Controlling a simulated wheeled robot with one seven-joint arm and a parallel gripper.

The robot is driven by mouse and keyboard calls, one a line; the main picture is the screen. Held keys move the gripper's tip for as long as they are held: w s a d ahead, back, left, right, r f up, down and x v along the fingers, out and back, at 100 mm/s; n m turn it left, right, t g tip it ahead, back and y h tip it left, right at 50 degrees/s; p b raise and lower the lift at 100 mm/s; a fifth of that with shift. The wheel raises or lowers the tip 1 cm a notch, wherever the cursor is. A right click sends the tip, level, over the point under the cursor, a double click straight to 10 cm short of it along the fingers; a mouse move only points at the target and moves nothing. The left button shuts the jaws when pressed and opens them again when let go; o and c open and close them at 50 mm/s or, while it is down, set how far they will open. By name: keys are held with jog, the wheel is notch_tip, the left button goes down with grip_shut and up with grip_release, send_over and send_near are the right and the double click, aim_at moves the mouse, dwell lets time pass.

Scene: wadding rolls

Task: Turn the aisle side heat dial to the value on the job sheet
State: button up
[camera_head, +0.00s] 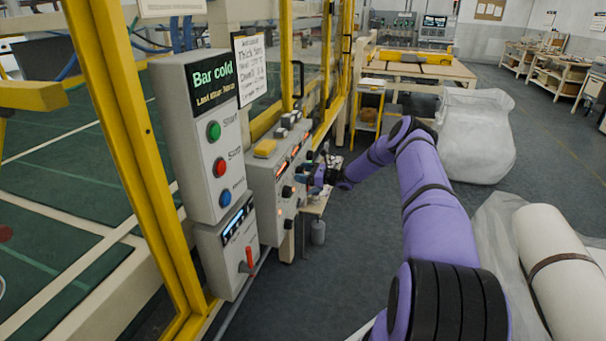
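The grey heat control box (262,195) stands on the yellow frame, with several black dials and lit orange displays on its face. One black dial (287,191) shows on the near part of the face. My purple arm reaches across from the lower right, and my gripper (312,178) is at the far part of the box face, close to the dials there. Its fingers are small and dark; I cannot tell whether they are open or touching a dial. The job sheet (250,68) hangs above, with handwriting including "Thick 150m"; the other lines are too small to read surely.
A grey panel (205,140) reading "Bar cold" has green, red and blue buttons, with a red lever (249,258) below. A yellow block (265,148) lies on the heat box. A wrapped roll (555,270) is at right and a plastic-wrapped bale (475,135) behind. Floor between is clear.

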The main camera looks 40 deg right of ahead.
jog(key=v, duration=1)
jog(key=shift+s+d, duration=0.25)
jog(key=shift+s, duration=0.1)
